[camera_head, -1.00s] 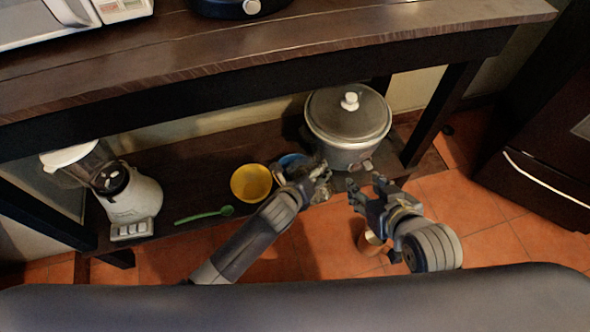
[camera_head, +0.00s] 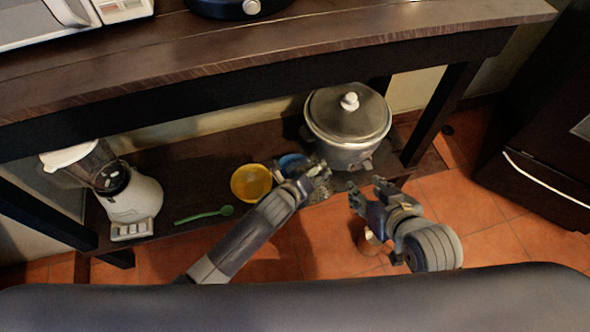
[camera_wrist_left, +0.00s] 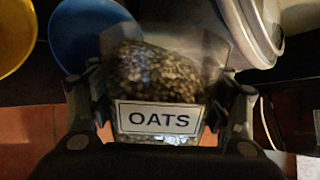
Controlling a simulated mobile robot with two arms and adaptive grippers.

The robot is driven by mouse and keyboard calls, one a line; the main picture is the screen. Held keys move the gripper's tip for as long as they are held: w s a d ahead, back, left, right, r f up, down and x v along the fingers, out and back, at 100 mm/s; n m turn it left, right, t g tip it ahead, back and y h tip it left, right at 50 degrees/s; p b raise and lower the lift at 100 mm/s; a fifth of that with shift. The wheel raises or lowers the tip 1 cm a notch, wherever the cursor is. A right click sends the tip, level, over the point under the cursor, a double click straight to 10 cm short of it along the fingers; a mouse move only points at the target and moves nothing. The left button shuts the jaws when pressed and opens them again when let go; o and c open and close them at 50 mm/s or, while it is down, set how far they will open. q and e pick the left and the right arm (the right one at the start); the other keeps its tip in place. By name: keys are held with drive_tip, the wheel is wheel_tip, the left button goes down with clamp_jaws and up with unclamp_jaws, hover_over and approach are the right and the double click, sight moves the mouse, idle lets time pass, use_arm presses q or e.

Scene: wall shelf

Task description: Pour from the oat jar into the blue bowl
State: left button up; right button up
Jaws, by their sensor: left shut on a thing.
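The oat jar (camera_wrist_left: 155,85) is a clear jar with dark flakes and a white OATS label. It sits between the fingers of my left gripper (camera_wrist_left: 160,100), which is shut on it. In the head view, my left gripper (camera_head: 322,178) is just right of the blue bowl (camera_head: 290,164) and hides most of the jar. In the left wrist view, the blue bowl (camera_wrist_left: 88,32) lies beyond the jar's upper left, partly hidden by it. I cannot tell the jar's exact tilt. My right gripper (camera_head: 368,192) is open and empty, to the right of the left one.
A yellow bowl (camera_head: 251,183) stands left of the blue bowl. A green spoon (camera_head: 204,215) lies on the shelf (camera_head: 190,170). A lidded cooker (camera_head: 347,125) is close behind my left gripper. A blender (camera_head: 130,198) stands far left. The tabletop (camera_head: 300,45) overhangs the shelf.

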use_arm(q)
drive_tip(key=shift+w, duration=0.1)
idle(0.5)
drive_tip(key=shift+g, duration=0.3)
use_arm(e)
drive_tip(key=shift+w+a+r, duration=0.15)
drive_tip(key=shift+w+r, duration=0.15)
drive_tip(key=shift+w, duration=0.1)
use_arm(q)
drive_tip(key=shift+w+r+n+g+h, duration=0.15)
drive_tip(key=shift+r+n+g+h, duration=0.15)
drive_tip(key=shift+n+h, duration=0.1)
use_arm(e)
drive_tip(key=shift+s+f, duration=0.35)
drive_tip(key=shift+s, duration=0.05)
idle(0.3)
use_arm(q)
drive_tip(key=shift+a, duration=0.15)
use_arm(e)
drive_tip(key=shift+r, duration=0.1)
idle(0.4)
use_arm(q)
drive_tip(key=shift+w+r+g, duration=0.1)
drive_tip(key=shift+r+g, duration=0.05)
drive_tip(key=shift+g, duration=0.15)
use_arm(e)
drive_tip(key=shift+w, duration=0.2)
